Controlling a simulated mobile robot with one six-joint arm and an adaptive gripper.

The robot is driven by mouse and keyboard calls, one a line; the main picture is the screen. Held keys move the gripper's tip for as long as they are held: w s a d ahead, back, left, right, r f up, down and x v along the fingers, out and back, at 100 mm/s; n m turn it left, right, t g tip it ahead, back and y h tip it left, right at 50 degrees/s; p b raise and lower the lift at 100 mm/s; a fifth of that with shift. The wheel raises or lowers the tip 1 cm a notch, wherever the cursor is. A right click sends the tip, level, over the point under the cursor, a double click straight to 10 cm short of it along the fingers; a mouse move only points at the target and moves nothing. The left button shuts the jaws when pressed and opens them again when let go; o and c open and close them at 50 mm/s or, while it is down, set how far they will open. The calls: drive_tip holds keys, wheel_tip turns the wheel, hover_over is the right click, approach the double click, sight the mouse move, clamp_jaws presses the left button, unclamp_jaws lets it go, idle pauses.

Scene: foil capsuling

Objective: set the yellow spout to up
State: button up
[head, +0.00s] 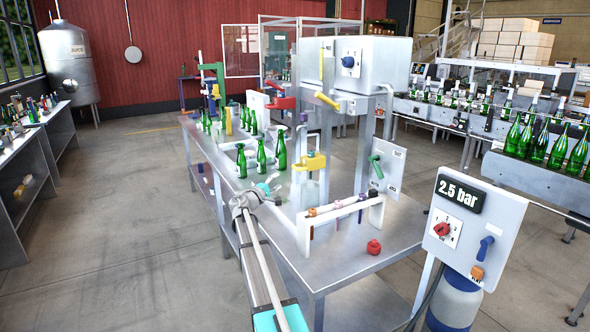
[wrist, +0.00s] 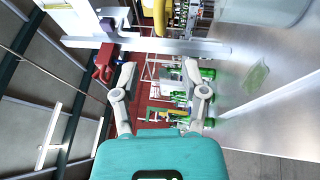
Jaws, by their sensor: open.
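Several yellow parts show, and I cannot tell for certain which is the spout. A slanted yellow bar (head: 327,100) sticks out from a white box on the steel frame, its free end higher at the left. A yellow fitting (head: 310,162) sits lower, near the green bottles. In the wrist view, a large yellow part (wrist: 245,9) is cut off by the top edge. My gripper (head: 272,181) is above the near left edge of the table, apart from these yellow parts. In the wrist view my gripper (wrist: 160,74) has its fingers wide apart with nothing between them.
Green bottles (head: 261,154) stand on the steel table (head: 335,262) just beyond my gripper. A red spout-like part (head: 282,103) is left of the slanted yellow bar. A white rack (head: 345,212) and a red knob (head: 374,247) are at the right.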

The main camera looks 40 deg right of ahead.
sight(295, 166)
drive_tip(key=p+x, duration=0.1)
drive_tip(key=x, duration=1.1)
drive_tip(key=shift+w+p, duration=0.1)
drive_tip(key=shift+p, duration=0.25)
clamp_jaws()
